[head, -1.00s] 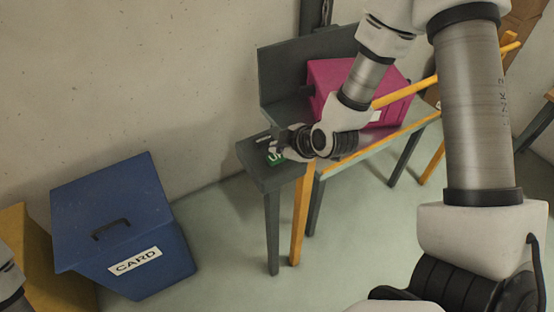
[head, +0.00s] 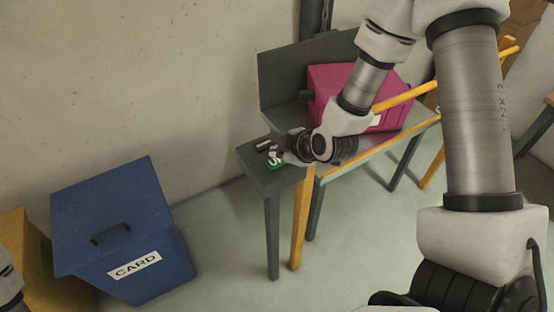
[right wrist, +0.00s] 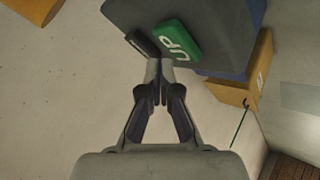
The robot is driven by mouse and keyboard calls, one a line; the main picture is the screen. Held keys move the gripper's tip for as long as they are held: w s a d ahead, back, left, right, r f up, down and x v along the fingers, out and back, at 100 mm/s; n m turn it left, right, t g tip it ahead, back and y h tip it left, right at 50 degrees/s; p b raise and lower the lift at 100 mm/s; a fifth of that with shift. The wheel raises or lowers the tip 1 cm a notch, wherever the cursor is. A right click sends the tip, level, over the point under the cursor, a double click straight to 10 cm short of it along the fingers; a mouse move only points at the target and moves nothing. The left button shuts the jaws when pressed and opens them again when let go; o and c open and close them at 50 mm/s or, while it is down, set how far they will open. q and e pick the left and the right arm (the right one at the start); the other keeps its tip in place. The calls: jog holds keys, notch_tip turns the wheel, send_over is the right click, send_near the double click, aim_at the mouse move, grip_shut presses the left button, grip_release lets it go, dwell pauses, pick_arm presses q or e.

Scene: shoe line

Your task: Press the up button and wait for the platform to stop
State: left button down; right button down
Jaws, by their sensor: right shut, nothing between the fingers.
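The green UP button (head: 276,163) sits on the near left end of a dark grey stand (head: 267,180). It also shows in the right wrist view (right wrist: 180,41). My right gripper (head: 273,152) is shut and empty, right over that end of the stand. In the right wrist view its fingertips (right wrist: 156,68) are close to the button's edge; I cannot tell whether they touch it. A pink box (head: 335,80) with a white label rests on the bench behind, partly hidden by my right arm. No platform can be clearly told apart from the bench. My left gripper's fingers are out of view.
A small dark piece (right wrist: 142,42) lies beside the button. A blue CARD bin (head: 120,225) stands on the floor at left, with a yellow bin (head: 20,240) at the edge. Yellow rails (head: 410,93) run along the bench. The floor between bin and stand is clear.

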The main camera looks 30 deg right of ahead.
jog(key=shift+f, duration=0.45)
